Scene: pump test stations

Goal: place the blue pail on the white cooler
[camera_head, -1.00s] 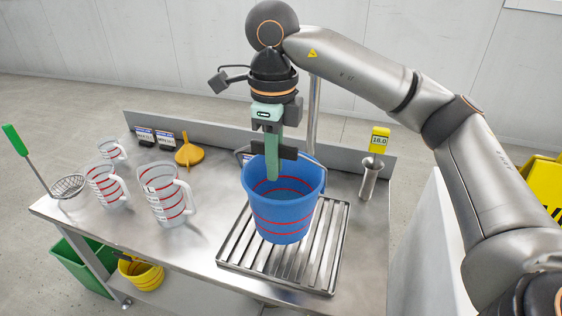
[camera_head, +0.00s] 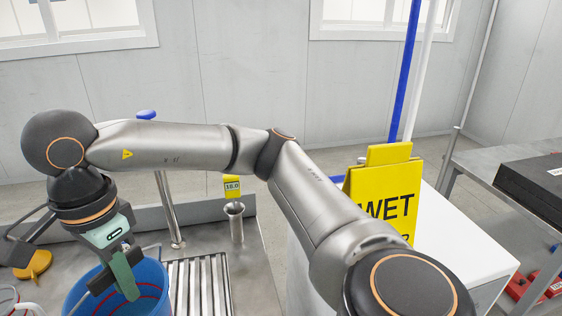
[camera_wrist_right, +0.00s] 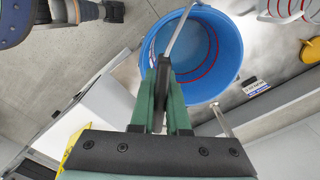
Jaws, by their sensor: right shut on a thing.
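The blue pail (camera_head: 152,280) has red lines inside and is cut off at the lower left of the head view. My right gripper (camera_head: 122,272) is shut on the pail's thin grey handle. In the right wrist view the fingers (camera_wrist_right: 163,88) close on that handle, with the pail (camera_wrist_right: 226,50) beside them. I cannot tell how far the pail is off the bench. The white cooler (camera_head: 465,245) stands at the right, partly hidden by my right arm and a yellow sign. My left gripper is not in view.
A yellow WET sign (camera_head: 384,195) rises at the cooler's top, its base hidden by my arm. A slatted metal rack (camera_head: 200,287) and a metal cylinder (camera_head: 235,222) are on the bench. A yellow funnel (camera_head: 35,264) is at left. A table with a black case (camera_head: 535,185) stands far right.

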